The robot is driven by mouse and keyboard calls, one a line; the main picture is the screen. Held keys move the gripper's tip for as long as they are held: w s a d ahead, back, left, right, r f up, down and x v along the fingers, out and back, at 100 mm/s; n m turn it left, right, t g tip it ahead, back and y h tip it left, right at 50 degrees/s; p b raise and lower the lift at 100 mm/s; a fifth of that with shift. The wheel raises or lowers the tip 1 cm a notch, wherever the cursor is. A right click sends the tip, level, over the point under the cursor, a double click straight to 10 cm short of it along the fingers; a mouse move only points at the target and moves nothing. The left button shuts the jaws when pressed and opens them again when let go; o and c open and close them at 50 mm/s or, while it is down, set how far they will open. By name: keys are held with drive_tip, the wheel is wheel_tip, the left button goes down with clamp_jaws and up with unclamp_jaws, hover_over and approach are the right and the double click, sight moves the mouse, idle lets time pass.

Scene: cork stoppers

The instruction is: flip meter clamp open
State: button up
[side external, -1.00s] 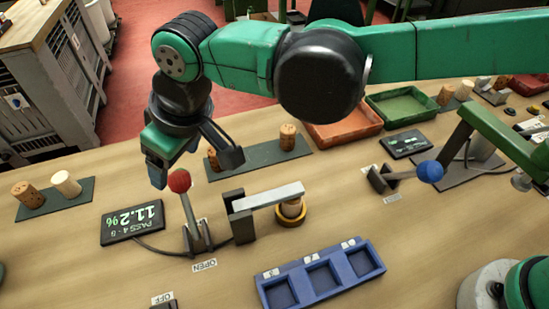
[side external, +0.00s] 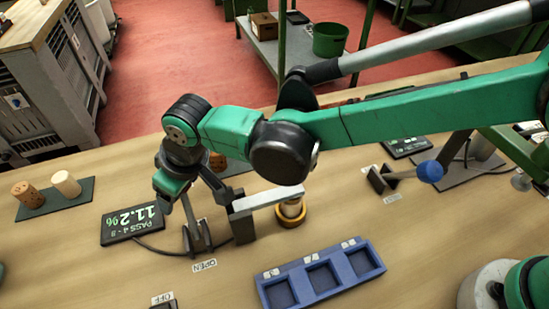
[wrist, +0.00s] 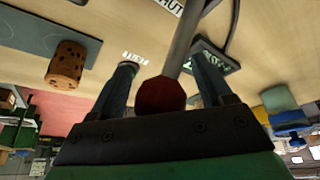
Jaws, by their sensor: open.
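The clamp's grey bar (side external: 268,198) reaches over a cork (side external: 292,208) in a brass ring (side external: 291,220). The meter display (side external: 133,223) reads PASS 4-8, 11.2%.
A blue tray (side external: 320,275) with empty compartments lies in front. Two stoppers (side external: 45,190) stand on a dark mat at left. Another lever with a blue knob (side external: 430,171) stands at right. A speckled cork (wrist: 67,63) shows in the wrist view.

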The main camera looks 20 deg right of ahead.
clamp_jaws()
idle(1.3)
